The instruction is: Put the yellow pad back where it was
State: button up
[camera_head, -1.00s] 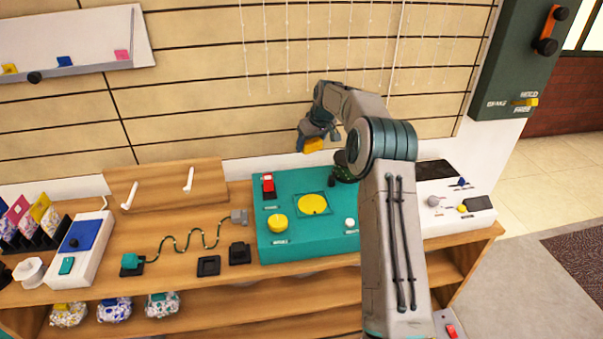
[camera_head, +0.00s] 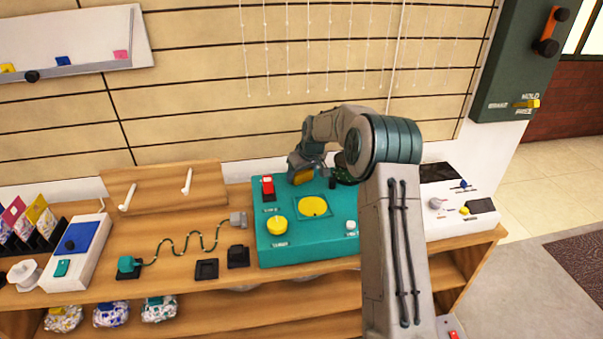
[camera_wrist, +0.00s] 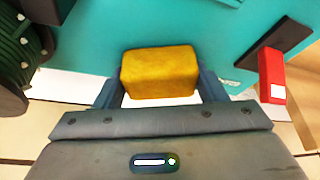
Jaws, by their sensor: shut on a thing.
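The yellow pad (camera_wrist: 160,73) is a block held between the two fingers of my gripper (camera_wrist: 160,92) in the wrist view. In the head view the pad (camera_head: 301,176) and my gripper (camera_head: 300,172) are over the back edge of the teal box (camera_head: 330,243), left of centre. I cannot tell whether the pad touches the box. A yellow round disc (camera_head: 312,206) lies in a square outline on the box top. A yellow round button (camera_head: 277,225) sits at the box's front left.
A red switch (camera_head: 268,187) stands on the box just left of my gripper. A dark green coiled spool (camera_wrist: 22,50) is at the other side. A wooden board with two white pegs (camera_head: 165,190) is left. The wooden counter (camera_head: 185,275) holds a cable and small black blocks.

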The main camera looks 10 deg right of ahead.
jog(key=o, duration=1)
jog(key=p+v, duration=0.1)
jog(key=v, duration=1)
jog(key=s+a+r+h, duration=0.15)
jog(key=s+r, duration=0.35)
jog(key=s, duration=0.5)
jog(key=s+m, duration=0.1)
jog(key=s, duration=0.9)
jog(key=s+f+m+g, duration=0.1)
jog(key=s+m, duration=0.1)
jog(key=s, duration=0.9)
jog(key=s+f+m+g, duration=0.1)
jog(key=s, duration=0.9)
jog(key=shift+s+f+m, duration=0.2)
jog(key=shift+s+m, duration=0.1)
